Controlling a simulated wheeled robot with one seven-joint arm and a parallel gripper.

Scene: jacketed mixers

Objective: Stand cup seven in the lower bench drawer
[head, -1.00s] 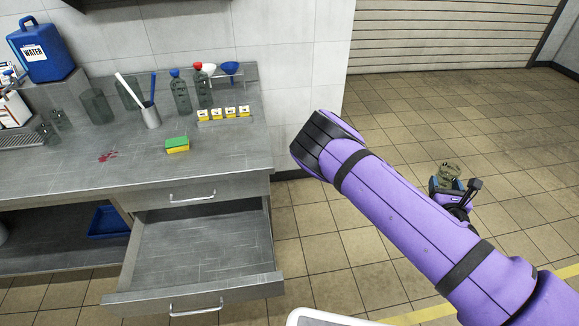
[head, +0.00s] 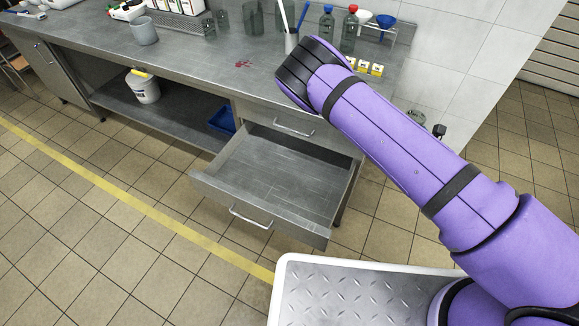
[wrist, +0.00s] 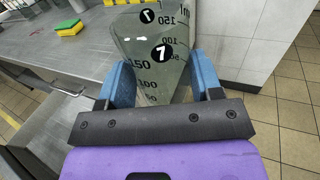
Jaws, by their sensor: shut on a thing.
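Cup seven (wrist: 155,40) is a clear, greenish glass cup with volume marks and black discs reading 7. My gripper (wrist: 163,84) has its two blue fingers shut on opposite sides of it. In the head view a small part of the cup (head: 415,117) shows past my purple arm, to the right of the bench; most of my gripper is hidden there. The lower bench drawer (head: 285,185) is pulled open, and its visible floor is bare. It lies to the left of and below my arm.
The upper drawer (head: 275,118) is shut above the open one. The bench top (head: 195,55) carries a grey cup (head: 144,31), bottles and funnels. A white bucket (head: 143,87) and blue tray (head: 222,120) are on the lower shelf. Floor is free in front.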

